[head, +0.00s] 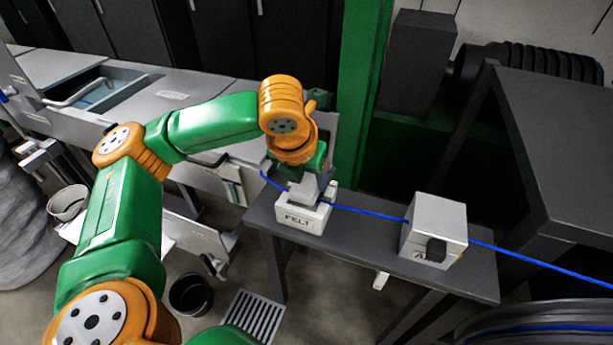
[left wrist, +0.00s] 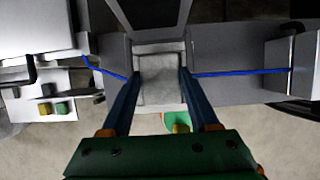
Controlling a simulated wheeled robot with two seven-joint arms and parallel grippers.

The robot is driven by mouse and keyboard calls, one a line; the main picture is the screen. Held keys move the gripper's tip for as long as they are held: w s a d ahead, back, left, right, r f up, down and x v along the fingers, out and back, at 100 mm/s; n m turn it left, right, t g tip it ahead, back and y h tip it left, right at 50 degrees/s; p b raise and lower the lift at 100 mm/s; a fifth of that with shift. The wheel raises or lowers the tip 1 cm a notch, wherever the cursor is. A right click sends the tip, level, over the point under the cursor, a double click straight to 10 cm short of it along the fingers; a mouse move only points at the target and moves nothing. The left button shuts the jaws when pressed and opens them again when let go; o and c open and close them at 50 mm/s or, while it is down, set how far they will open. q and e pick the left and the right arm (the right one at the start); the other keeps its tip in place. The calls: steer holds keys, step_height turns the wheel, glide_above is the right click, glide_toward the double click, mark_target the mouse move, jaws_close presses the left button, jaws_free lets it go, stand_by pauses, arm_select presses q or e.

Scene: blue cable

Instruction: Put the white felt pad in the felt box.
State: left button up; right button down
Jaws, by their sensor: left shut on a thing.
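My left gripper (head: 308,180) points down right above the white felt box (head: 303,219), which is marked FELT and stands at the left end of the dark bench. In the left wrist view, the gripper's two blue fingers (left wrist: 157,76) are shut on the pale felt pad (left wrist: 160,88), which lies between them. In the head view the pad (head: 302,195) is a whitish block low at the box's opening. I cannot tell whether it touches the box floor; the box walls and gripper hide this. My right gripper is not in view.
A blue cable (head: 368,212) runs along the bench, passing by the felt box and a white box (head: 436,228) on the right. The dark bench (head: 361,241) has clear room between the two boxes. Grey cabinets (head: 190,95) stand to the left.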

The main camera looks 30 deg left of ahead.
arm_select(q)
steer(key=shift+d+f, duration=0.1)
steer(key=shift+f, duration=0.1)
steer(key=shift+f, duration=0.35)
steer(key=o, duration=1.3)
steer(key=p+v, duration=0.2)
steer(key=v, duration=1.1)
steer(key=shift+w+r, duration=0.1)
